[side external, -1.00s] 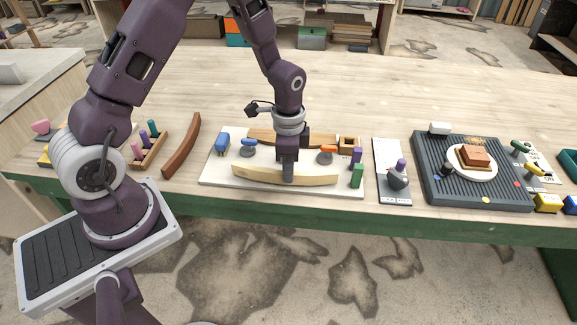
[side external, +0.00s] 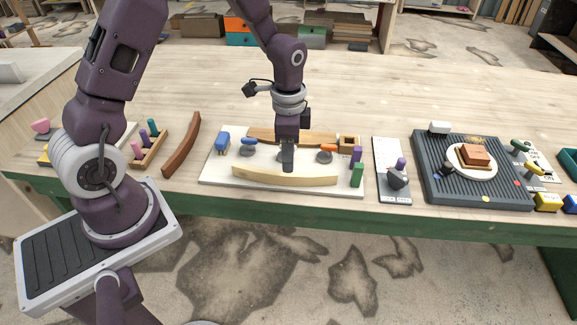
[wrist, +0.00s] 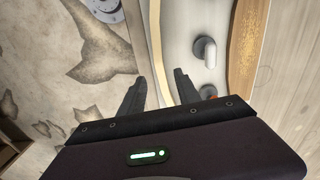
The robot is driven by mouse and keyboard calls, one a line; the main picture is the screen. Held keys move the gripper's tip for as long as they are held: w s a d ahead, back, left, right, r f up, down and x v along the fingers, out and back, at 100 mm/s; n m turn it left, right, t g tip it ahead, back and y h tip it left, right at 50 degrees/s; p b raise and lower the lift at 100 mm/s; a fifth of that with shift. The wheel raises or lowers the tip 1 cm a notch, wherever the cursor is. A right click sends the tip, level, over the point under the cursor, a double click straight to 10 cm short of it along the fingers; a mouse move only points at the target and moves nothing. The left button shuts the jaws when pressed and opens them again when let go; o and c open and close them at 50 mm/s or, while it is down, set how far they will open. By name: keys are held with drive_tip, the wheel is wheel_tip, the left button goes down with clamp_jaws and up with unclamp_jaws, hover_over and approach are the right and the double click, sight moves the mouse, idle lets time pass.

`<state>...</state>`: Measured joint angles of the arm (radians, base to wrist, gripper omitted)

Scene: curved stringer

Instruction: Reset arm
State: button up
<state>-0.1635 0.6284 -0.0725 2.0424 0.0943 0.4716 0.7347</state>
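My gripper (side external: 287,168) is above the white board (side external: 215,181) on the workbench.
Clamps with blue (side external: 248,141) and orange (side external: 327,147) tops stand between the strips. Green (side external: 357,175) and purple blocks sit at the board's right end. A dark curved piece (side external: 182,147) lies left. A ribbed grey tray (side external: 440,190) stands right. The bench behind is clear.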

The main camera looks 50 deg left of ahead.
drive_tip(key=shift+r, duration=0.9)
drive_tip(key=s+d+r+n+t, duration=0.15)
drive_tip(key=s+r, duration=0.25)
drive_tip(key=r, duration=0.4)
drive_tip(key=s+d+r+n+t, duration=0.1)
drive_tip(key=s+r+n+t, duration=0.2)
drive_tip(key=r, duration=0.5)
drive_tip(key=s+r+n, duration=0.2)
drive_tip(key=s, duration=0.5)
drive_tip(key=s+d+r+n+t, duration=0.1)
drive_tip(key=s+r, duration=0.1)
drive_tip(key=s, duration=0.4)
drive_tip(key=shift+s+d+r+n, duration=0.25)
drive_tip(key=shift+s+n, duration=0.1)
